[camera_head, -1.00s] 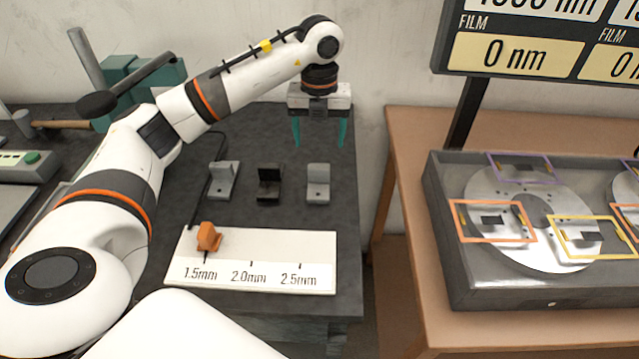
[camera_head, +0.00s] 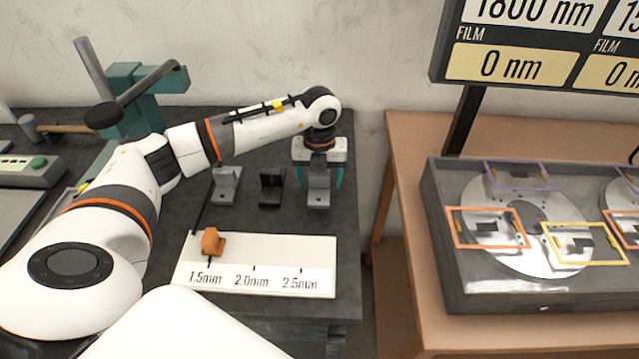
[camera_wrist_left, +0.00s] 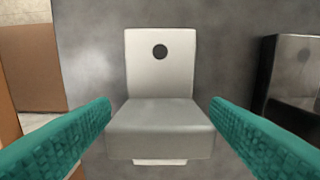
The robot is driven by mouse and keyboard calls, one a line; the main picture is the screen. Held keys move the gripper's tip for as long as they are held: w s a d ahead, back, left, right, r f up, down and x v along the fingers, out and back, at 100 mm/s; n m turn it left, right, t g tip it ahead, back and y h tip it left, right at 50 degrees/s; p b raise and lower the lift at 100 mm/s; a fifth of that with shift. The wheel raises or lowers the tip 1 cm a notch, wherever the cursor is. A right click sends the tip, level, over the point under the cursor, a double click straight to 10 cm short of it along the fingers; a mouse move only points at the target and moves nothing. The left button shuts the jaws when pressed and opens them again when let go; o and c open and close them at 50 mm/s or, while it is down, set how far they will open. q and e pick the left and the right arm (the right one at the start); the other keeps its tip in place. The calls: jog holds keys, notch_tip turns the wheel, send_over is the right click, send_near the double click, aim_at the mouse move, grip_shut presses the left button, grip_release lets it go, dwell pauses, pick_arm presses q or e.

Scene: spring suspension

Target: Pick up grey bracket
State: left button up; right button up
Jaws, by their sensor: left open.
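Two grey brackets and a black one stand in a row on the dark table. The right grey bracket (camera_head: 318,194) is L-shaped, and its upper part is partly hidden by my left gripper (camera_head: 320,180). In the left wrist view this bracket (camera_wrist_left: 160,115) shows its upright plate with a round hole, between the two teal fingers of my left gripper (camera_wrist_left: 160,125). The fingers are open, one on each side, with no clear contact. The left grey bracket (camera_head: 226,186) stands at the left end of the row. My right gripper is not in view.
The black bracket (camera_head: 271,187) stands between the grey ones. An orange block (camera_head: 212,241) sits at the 1.5mm mark on the white plate (camera_head: 300,255) in front. A wooden table (camera_head: 405,230) at the right bears a grey tray (camera_head: 440,255) with discs.

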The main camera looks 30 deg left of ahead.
pick_arm(q)
jog(key=shift+c, duration=0.5)
jog(key=c, duration=1.1)
